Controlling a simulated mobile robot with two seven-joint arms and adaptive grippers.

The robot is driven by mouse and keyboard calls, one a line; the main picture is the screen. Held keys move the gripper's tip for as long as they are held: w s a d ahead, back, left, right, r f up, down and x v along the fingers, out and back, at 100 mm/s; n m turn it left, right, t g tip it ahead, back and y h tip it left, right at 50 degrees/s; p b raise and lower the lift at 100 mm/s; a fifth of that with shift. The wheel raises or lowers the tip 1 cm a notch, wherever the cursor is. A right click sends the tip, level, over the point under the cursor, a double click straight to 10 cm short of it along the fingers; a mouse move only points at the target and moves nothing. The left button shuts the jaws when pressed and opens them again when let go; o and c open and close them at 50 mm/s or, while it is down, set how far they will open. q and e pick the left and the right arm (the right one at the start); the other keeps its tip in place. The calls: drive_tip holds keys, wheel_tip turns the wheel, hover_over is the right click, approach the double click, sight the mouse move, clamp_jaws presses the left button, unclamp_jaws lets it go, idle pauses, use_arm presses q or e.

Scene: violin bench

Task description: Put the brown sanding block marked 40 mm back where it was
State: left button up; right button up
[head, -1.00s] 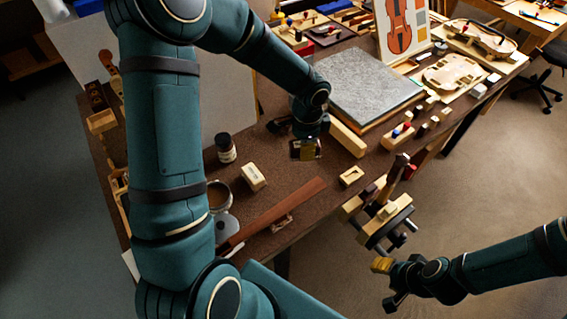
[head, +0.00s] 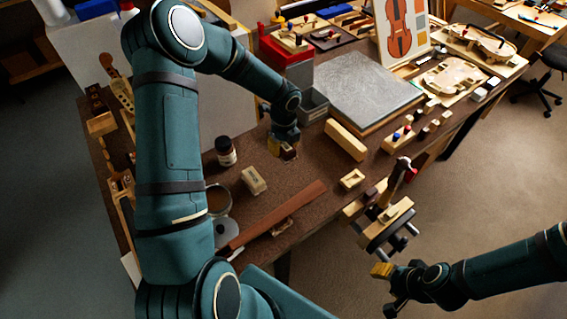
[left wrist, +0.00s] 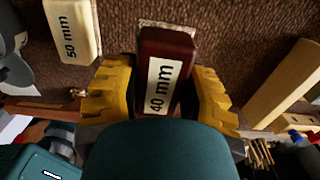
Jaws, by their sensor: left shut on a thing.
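My left gripper (head: 283,149) is shut on the brown sanding block. In the left wrist view the block (left wrist: 166,45) is dark red-brown with a white "40 mm" label, between the yellow fingers (left wrist: 160,92). A pale patch (left wrist: 168,25) on the bench shows around its far end. I cannot tell whether the block touches the bench. A cream block marked 50 mm (left wrist: 72,28) lies to its left; it also shows in the head view (head: 254,180). My right gripper (head: 384,288) is off the bench's front edge, its fingers apart and empty.
A long pale wooden block (head: 345,140) lies to the right of my left gripper. A grey bin (head: 314,106) and a red box (head: 287,62) stand behind it. A dark jar (head: 226,151) is to the left, and a long brown strip (head: 280,212) lies in front.

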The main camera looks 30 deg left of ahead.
sight(284, 144)
use_arm(q)
drive_tip(key=shift+f+b, duration=0.7)
drive_tip(key=shift+f, duration=2.9)
drive_tip(key=shift+f, duration=0.15)
drive_tip(key=o, duration=1.2)
drive_tip(key=shift+r, duration=0.25)
wheel_tip(284, 144, up, 12)
drive_tip(key=p, duration=0.2)
drive_tip(key=shift+d+p, duration=0.1)
drive_tip(key=shift+p, duration=0.2)
drive_tip(key=shift+f, duration=0.1)
